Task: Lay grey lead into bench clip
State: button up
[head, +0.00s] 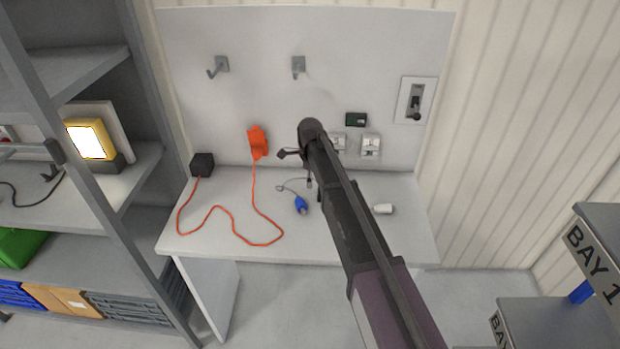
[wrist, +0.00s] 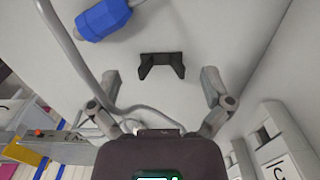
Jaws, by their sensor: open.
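My gripper is open in the wrist view (wrist: 160,84), its two fingers spread apart above the bench top. A small black clip (wrist: 162,72) with two upright prongs shows just beyond and between the fingertips. The grey lead (wrist: 72,48) comes down from the upper left, passes beside the left finger and curves near the gripper's base. It is not clear whether any of it lies between the fingers. A blue plug (wrist: 103,19) lies at upper left; it also shows on the bench in the head view (head: 301,205). There my arm hides the clip.
The white bench (head: 340,247) stands against a back panel with two hooks. An orange lead (head: 232,237) loops over its left side from a black box (head: 202,164). A white piece (head: 383,209) lies at right. Shelving stands left, bay-marked steps at lower right.

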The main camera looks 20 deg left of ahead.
jog(key=shift+d, duration=0.15)
jog(key=c, duration=0.6)
jog(key=shift+s+d, duration=0.1)
jog(key=shift+d, duration=0.2)
jog(key=shift+c, duration=1)
jog(key=s+d+n, duration=0.2)
jog(key=d, duration=0.5)
jog(key=s+d+n, duration=0.2)
jog(key=s+d, duration=0.1)
jog(key=d, duration=0.4)
jog(key=s+d+n, duration=0.2)
jog(key=d, duration=0.5)
jog(key=shift+s+d+n, duration=0.2)
jog(key=shift+d+n, duration=0.15)
jog(key=shift+n, duration=0.05)
jog(key=s+d+n, duration=0.1)
jog(key=s+d, duration=0.1)
jog(key=d, duration=0.1)
jog(key=s+d+n, duration=0.1)
jog(key=s+d, duration=0.2)
jog(key=d, duration=0.1)
jog(key=s+d+n, duration=0.2)
jog(key=d, duration=0.1)
jog(key=shift+s+d, duration=0.15)
jog(key=shift+d, duration=0.25)
jog(key=s+d+n, duration=0.4)
jog(key=s+d, duration=0.4)
jog(key=shift+n, duration=0.3)
jog(key=shift+w, duration=0.1)
